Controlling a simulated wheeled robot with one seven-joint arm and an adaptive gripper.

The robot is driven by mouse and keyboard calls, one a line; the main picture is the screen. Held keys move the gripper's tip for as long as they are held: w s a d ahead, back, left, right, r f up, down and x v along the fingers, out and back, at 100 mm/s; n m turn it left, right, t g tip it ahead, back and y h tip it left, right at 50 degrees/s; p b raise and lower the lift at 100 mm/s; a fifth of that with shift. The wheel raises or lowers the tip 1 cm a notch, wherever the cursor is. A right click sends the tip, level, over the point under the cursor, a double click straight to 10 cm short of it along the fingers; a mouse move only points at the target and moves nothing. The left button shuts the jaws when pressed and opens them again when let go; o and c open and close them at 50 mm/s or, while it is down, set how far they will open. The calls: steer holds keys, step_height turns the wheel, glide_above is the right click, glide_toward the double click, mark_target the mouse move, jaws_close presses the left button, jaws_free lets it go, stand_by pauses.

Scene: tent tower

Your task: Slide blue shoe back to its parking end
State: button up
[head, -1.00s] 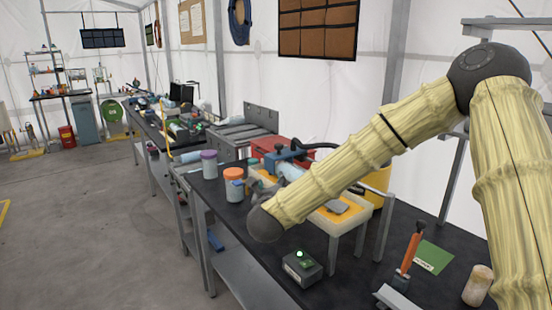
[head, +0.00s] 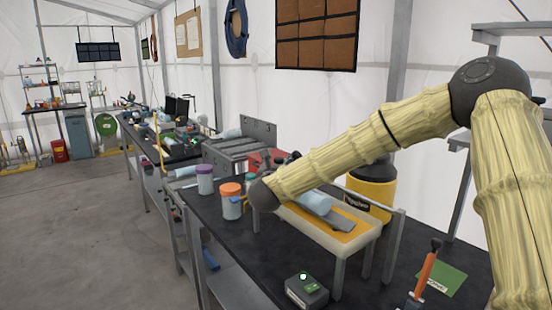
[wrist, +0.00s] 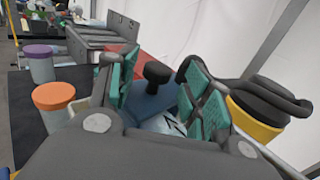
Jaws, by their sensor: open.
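The blue shoe (wrist: 150,102) is a blue block with a black knob (wrist: 157,72) on top, seen in the wrist view between my fingers. My gripper (wrist: 160,80) is open, with a teal-padded finger on each side of the knob; I cannot tell whether either pad touches it. In the head view my arm hides the shoe, and the gripper's fingers are not clear. A raised stand with a yellow-orange top (head: 350,238) carries a pale blue cylinder (head: 314,201) and a grey plate (head: 330,217). The shoe's parking end cannot be made out.
An orange-lidded jar (head: 231,205) and a purple-lidded jar (head: 205,180) stand left of the stand. A yellow and black canister (head: 371,195) is behind it. A grey box with a green light (head: 306,288) and an orange-handled tool (head: 424,275) lie in front.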

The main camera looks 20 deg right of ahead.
steer(key=shift+p+x, duration=0.3)
steer(key=shift+x, duration=1.2)
steer(key=shift+a, duration=0.1)
